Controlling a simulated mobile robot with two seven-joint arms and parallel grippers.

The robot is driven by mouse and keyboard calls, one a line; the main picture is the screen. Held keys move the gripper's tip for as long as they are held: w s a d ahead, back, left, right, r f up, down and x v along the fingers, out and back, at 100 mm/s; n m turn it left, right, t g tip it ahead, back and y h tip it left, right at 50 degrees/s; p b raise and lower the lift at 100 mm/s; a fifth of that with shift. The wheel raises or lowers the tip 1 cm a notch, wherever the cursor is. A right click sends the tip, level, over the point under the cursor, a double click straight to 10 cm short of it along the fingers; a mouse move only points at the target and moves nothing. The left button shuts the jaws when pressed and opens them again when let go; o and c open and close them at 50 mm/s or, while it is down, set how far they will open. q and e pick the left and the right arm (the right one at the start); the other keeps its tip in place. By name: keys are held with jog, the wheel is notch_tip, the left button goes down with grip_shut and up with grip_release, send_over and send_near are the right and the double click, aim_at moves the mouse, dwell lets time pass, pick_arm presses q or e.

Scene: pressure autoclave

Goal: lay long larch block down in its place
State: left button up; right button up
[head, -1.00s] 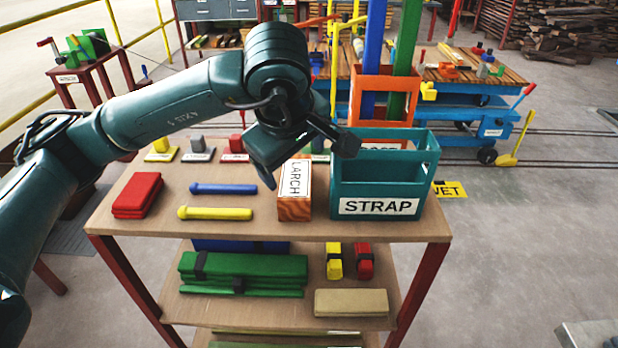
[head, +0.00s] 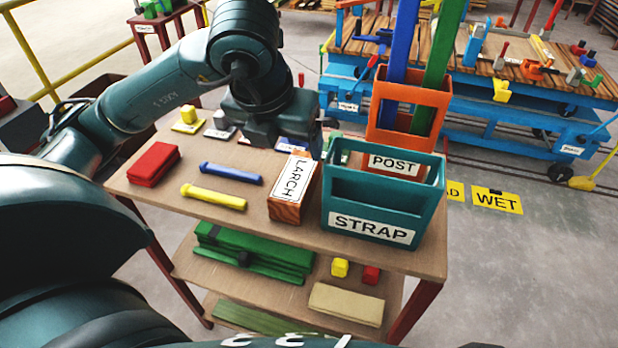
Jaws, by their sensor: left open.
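The larch block (head: 284,212) is an orange-brown wooden block with a white LARCH label on its top. It lies on the top shelf of the wooden rack (head: 155,189), its end grain facing me. My left gripper (head: 300,150) is open at the block's far end, just above or around it. The gripper's dark body hides that end, so I cannot tell whether the fingers touch the block. My right gripper is not in view.
The teal STRAP crate (head: 372,236) stands close on the block's right, with the orange POST crate (head: 402,140) behind it. A yellow peg (head: 213,197), a blue peg (head: 231,174) and red pads (head: 153,165) lie left. A blue trolley (head: 460,92) stands behind.

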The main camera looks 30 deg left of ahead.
pick_arm(q)
jog(key=b, duration=0.1)
send_over(296, 175)
jog(key=s, duration=0.2)
jog(key=f, duration=0.6)
jog(key=shift+s+d+f, duration=0.15)
jog(key=shift+d+f, duration=0.1)
jog(key=shift+f, duration=0.1)
jog(key=shift+x, duration=3)
jog(key=shift+c, duration=0.3)
jog(key=shift+r, duration=0.1)
jog(key=c, duration=1.3)
